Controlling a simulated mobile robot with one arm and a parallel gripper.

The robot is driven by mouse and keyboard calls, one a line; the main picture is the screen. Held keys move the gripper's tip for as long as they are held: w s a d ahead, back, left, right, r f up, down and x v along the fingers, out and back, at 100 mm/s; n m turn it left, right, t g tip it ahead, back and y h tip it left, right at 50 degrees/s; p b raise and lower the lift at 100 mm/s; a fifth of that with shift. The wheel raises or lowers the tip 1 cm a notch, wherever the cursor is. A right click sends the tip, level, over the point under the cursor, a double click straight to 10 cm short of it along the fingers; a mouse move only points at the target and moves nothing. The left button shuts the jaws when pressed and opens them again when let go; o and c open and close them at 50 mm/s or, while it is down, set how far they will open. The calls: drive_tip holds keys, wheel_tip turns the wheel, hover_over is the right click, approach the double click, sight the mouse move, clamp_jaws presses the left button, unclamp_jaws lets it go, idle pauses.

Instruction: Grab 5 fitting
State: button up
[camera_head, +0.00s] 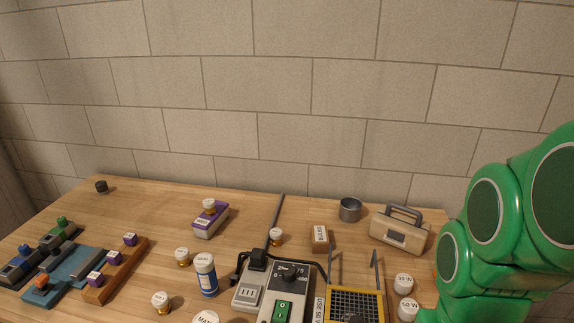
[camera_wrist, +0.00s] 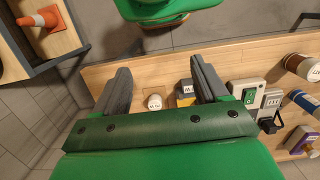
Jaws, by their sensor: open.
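Several small fittings with white round caps and brass-coloured bases stand on the wooden table. In the head view, two at the right (camera_head: 404,283) and (camera_head: 408,308) seem to read "35 W" and "50 W". Others are a middle fitting (camera_head: 276,237), a left fitting (camera_head: 182,257), a front-left fitting (camera_head: 160,301), and one fitting (camera_head: 209,205) on a purple box. I cannot make out a clear "5" label. In the wrist view my gripper (camera_wrist: 160,66) is open and empty. A white-capped fitting (camera_wrist: 154,102) shows between its fingers, apart from them.
A yellow-framed grid device (camera_head: 357,305), a grey control box (camera_head: 285,297), a blue-white can (camera_head: 206,274) and a beige case (camera_head: 400,232) crowd the table. A metal cup (camera_head: 350,210) stands behind. An orange cone (camera_wrist: 47,18) shows in the wrist view. The back left of the table is clearer.

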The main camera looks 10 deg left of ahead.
sight(184, 251)
drive_tip(key=w+a+m+g+y, duration=0.1)
drive_tip(key=w+a+m+y, duration=0.35)
drive_tip(key=w+a, duration=1)
drive_tip(key=w+a+m+y, duration=0.5)
drive_tip(key=w+a, duration=0.5)
drive_tip(key=a, duration=0.9)
drive_tip(key=w+a+m+g+y, duration=0.1)
drive_tip(key=w+a+m+y, duration=0.4)
drive_tip(key=w+a, duration=1)
drive_tip(key=shift+m+h, duration=0.25)
drive_tip(key=shift+h, duration=0.4)
drive_tip(key=s+f, duration=0.1)
drive_tip(key=f, duration=0.5)
drive_tip(key=a+f, duration=0.1)
drive_tip(key=f, duration=0.6)
drive_tip(key=s+a+f, duration=0.1)
drive_tip(key=f, duration=0.6)
drive_tip(key=shift+s+a+f, duration=0.1)
drive_tip(key=shift+s+a, duration=0.1)
drive_tip(key=shift+s, duration=0.1)
drive_tip(key=shift+x, duration=3.9)
drive_tip(key=shift+w, duration=0.1)
drive_tip(key=shift+c, duration=0.5)
drive_tip(key=c, duration=1)
